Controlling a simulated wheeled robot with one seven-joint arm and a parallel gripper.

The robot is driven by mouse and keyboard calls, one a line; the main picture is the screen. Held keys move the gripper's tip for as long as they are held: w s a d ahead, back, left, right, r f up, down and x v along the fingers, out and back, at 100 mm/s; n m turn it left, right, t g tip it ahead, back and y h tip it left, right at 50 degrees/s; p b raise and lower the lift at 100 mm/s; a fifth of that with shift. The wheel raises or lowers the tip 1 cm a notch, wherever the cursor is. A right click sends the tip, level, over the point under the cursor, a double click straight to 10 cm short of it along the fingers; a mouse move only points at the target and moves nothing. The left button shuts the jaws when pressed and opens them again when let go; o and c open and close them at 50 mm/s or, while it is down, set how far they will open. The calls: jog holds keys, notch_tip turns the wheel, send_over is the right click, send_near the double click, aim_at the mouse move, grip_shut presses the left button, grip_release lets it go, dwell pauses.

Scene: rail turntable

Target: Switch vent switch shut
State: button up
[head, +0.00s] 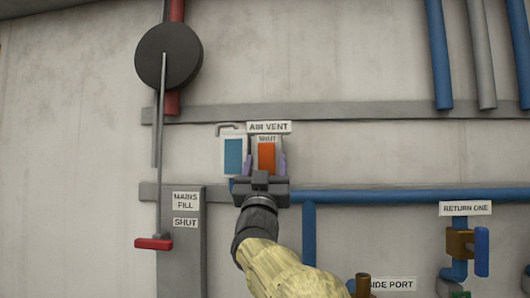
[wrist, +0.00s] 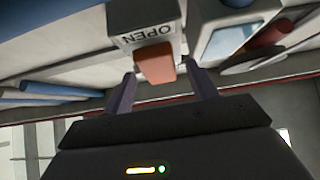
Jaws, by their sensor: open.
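The vent switch (head: 267,157) is an orange rocker on a pale box on the wall, under an AIR VENT label (head: 269,127). A SHUT marking shows above the rocker in the head view. The orange rocker also shows in the wrist view (wrist: 156,64), beside an upside-down OPEN marking (wrist: 147,36). My gripper (head: 266,168) is in front of the switch; its purple fingers also show in the wrist view (wrist: 160,82). The fingers are open, one to either side of the rocker, with nothing held. Whether they touch it, I cannot tell.
A pale box with a blue face (head: 233,156) sits just left of the switch. A blue pipe (head: 390,196) runs below. A red-handled lever (head: 153,243) and MAINS FILL panel (head: 186,200) are left; a blue-handled RETURN ONE valve (head: 481,251) is right.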

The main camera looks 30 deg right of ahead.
jog(key=shift+w+d+r, duration=0.15)
jog(key=shift+w+r, duration=0.15)
jog(key=shift+s, duration=0.2)
jog(key=shift+c, duration=0.2)
